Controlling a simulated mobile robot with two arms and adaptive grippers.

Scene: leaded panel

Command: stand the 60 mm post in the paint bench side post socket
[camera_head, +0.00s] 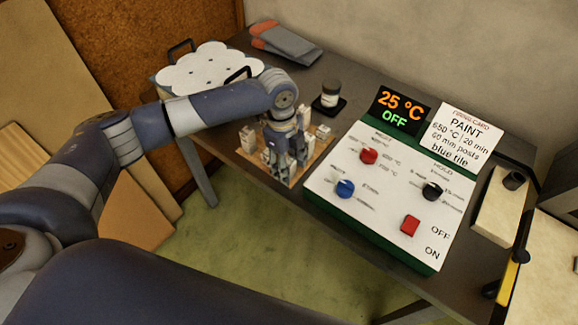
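Several pale posts (248,138) of differing heights stand on a small wooden board (271,179) near the middle of the dark bench. My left gripper (288,155) points down among these posts, with its wrist above the board. Its fingers blend with the posts, so I cannot tell whether they are open or shut, or which post is the 60 mm one. A white card (463,137) reads PAINT, 650 °C, 20 min, 60 mm posts, blue tile. I cannot make out the paint bench side post socket. My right gripper is not in view.
A white control panel (385,205) with knobs and a red switch lies right of the board, under a display (400,107) reading 25 °C OFF. A white round-lobed plate (208,68) and grey gloves (286,42) are at the back left.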

